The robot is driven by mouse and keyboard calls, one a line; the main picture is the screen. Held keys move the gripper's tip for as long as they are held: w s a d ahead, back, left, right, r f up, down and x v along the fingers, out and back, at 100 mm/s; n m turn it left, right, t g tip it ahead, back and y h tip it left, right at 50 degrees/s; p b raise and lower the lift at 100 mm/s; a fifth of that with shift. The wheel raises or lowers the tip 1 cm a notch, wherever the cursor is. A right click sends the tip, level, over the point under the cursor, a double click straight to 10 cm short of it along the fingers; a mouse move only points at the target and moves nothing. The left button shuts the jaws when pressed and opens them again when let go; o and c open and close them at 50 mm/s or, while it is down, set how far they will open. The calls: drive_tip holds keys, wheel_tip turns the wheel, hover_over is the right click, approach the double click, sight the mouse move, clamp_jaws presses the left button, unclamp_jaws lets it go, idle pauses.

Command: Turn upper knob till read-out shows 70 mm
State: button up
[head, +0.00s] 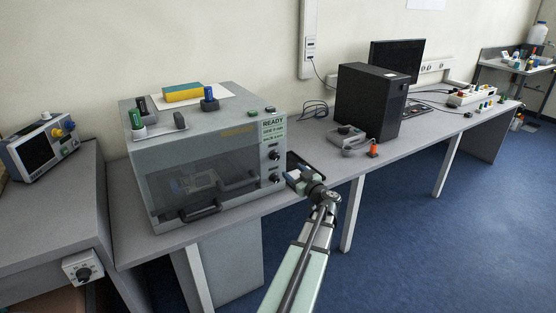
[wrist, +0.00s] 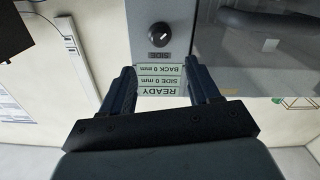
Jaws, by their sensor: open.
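The upper knob (head: 273,155) is a black round knob on the right front of the grey test box (head: 220,132), with a lower knob (head: 274,179) beneath it. In the upside-down wrist view the knob marked SIDE (wrist: 160,36) has a white pointer mark. The read-out (head: 273,129) sits above the knobs; in the wrist view the read-out (wrist: 160,79) shows READY, SIDE 0 mm and BACK 0 mm. My gripper (head: 296,176) is in front of the panel's right side. In the wrist view my gripper (wrist: 160,82) is open and empty, its fingers framing the read-out, apart from the knob.
The box has a clear front window with a dark handle (head: 200,211). A black computer tower (head: 370,103) and a grey device (head: 347,137) stand to the right on the bench.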

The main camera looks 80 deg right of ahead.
sight(277, 158)
drive_tip(key=x, duration=1.2)
drive_tip(key=shift+d, duration=0.1)
drive_tip(key=shift+c, duration=0.4)
drive_tip(key=c, duration=1)
drive_tip(key=shift+o, duration=0.2)
